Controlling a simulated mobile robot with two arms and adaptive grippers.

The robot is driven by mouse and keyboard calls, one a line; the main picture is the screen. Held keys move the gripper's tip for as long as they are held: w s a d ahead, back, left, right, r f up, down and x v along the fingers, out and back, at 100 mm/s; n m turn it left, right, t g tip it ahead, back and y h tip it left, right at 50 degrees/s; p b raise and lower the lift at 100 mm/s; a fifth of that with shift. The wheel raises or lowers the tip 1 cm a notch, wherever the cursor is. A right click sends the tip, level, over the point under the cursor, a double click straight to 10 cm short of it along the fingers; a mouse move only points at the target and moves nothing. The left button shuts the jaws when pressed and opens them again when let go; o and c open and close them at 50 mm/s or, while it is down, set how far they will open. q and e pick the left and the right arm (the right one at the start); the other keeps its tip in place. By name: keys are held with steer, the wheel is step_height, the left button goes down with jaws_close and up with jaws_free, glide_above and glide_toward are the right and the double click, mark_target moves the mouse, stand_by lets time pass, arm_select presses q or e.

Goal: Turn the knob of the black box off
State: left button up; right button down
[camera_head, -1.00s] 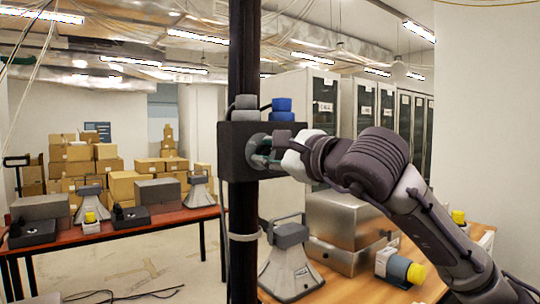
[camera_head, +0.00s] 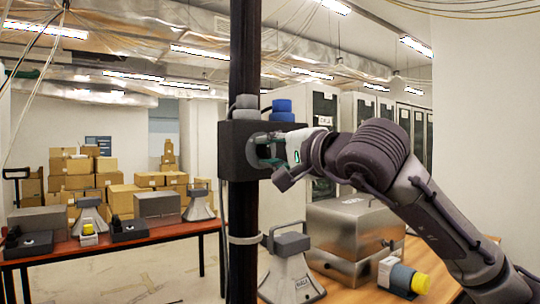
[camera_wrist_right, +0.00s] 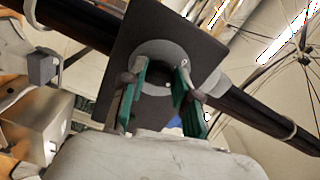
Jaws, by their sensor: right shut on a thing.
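The black box (camera_head: 234,160) is fixed to a dark vertical pole, with a grey and a blue cylinder on its top. Its round grey knob (camera_head: 254,148) is on the face toward my right arm and is partly hidden by the fingers. In the right wrist view the box (camera_wrist_right: 205,35) is tilted, and the knob (camera_wrist_right: 163,49) shows as a grey ring with a dark centre. My right gripper (camera_head: 274,152) is at this face. Its green-padded fingers (camera_wrist_right: 158,78) sit on both sides of the knob and are shut on it. My left gripper is not in view.
The pole (camera_head: 243,60) runs up and down through the view. Below my right arm, a wooden table holds a grey phone-like device (camera_head: 290,270), metal boxes (camera_head: 350,225) and a yellow-capped part (camera_head: 405,278). A red-brown table (camera_head: 130,242) stands at left, with cartons behind.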

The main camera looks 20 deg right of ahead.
steer(key=n, duration=0.6)
steer(key=shift+f, duration=0.2)
steer(key=shift+n, duration=0.4)
steer(key=c, duration=0.8)
jaws_free()
steer(key=shift+c, duration=0.2)
steer(key=shift+r, duration=0.1)
steer(key=v, duration=1.2)
